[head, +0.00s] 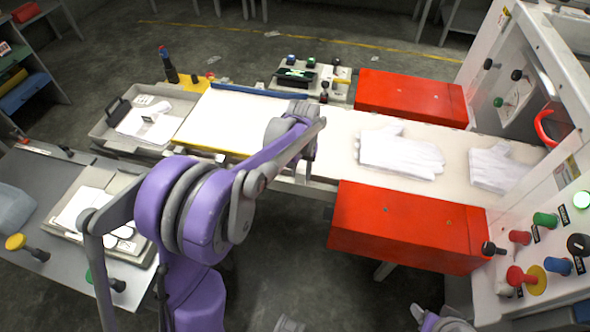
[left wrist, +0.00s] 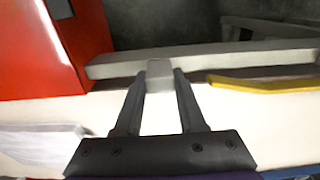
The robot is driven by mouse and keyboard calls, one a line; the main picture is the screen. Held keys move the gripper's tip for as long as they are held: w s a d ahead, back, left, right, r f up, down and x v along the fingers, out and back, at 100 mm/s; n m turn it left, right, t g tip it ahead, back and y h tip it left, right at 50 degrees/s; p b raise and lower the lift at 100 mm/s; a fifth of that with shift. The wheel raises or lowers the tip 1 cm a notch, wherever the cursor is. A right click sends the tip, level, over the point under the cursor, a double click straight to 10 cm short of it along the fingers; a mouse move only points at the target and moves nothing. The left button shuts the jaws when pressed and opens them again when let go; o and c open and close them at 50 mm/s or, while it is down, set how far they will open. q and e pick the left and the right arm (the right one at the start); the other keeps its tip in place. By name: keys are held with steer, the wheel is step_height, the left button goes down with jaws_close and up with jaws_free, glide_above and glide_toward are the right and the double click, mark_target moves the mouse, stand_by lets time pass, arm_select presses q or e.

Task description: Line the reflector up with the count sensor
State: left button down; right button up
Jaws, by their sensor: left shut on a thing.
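My left gripper (left wrist: 159,85) is shut on a small pale grey block (left wrist: 159,73), which looks like the reflector. It holds the block at the near rail (left wrist: 220,60) of the white conveyor (head: 335,124). Whether the block touches the rail or is fixed to it I cannot tell. In the head view my left gripper (head: 307,165) reaches over the conveyor's near edge, and my own arm hides most of it and the block. The count sensor I cannot pick out for certain; a small dark post (head: 324,92) stands at the far edge.
Red boxes flank the conveyor, a near one (head: 405,228) just right of my left gripper and a far one (head: 410,97). White gloves (head: 400,153) lie on the belt. A yellow strip (left wrist: 262,84) runs along the near edge. A machine panel with knobs (head: 545,240) stands right.

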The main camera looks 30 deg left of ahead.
mark_target(301, 171)
arm_select(q)
steer(key=c, duration=0.8)
jaws_free()
steer(key=shift+o, duration=0.2)
step_height(301, 171, up, 11)
steer(key=p, duration=0.1)
steer(key=shift+f, duration=0.1)
